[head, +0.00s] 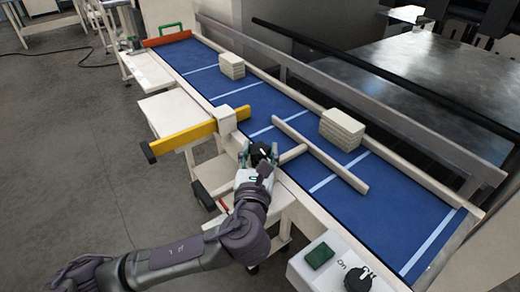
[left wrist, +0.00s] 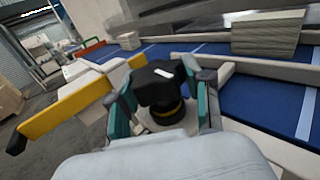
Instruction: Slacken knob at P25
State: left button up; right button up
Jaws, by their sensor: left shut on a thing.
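A black knob (left wrist: 160,85) with a white mark on top stands on the cream side rail of the blue belt table. A yellow band shows at its base in the left wrist view. My left gripper (head: 259,158) is shut on the knob, with a teal-lined finger on each side of it. In the head view the knob (head: 262,150) is partly hidden by the gripper. A cream guide bar (head: 320,152) lies over the belt, joined by a short arm near the knob. The label P25 cannot be read. My right gripper is not in view.
A yellow bar (head: 183,138) juts out left of the knob. Stacks of pale sheets (head: 342,130) and (head: 231,66) lie on the blue belt (head: 235,97). A panel with a green button (head: 319,255) and a black dial (head: 358,279) is at the lower right.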

pick_arm(q)
jog(key=n+y+p, duration=0.3)
jog(key=y, duration=0.2)
jog(key=shift+r, duration=0.15)
jog(key=n+g+y+p, duration=0.1)
jog(key=n+y+p, duration=0.1)
jog(key=shift+y, duration=0.3)
jog(key=shift+a+f+n+g+y, duration=0.1)
jog(key=shift+f+n+g+y, duration=0.2)
jog(key=shift+n+y, duration=0.35)
jog(key=shift+s+y+p, duration=0.1)
jog(key=shift+y+p, duration=0.2)
jog(key=shift+y, duration=0.05)
jog(key=o, duration=1.2)
jog(key=shift+r, duration=0.1)
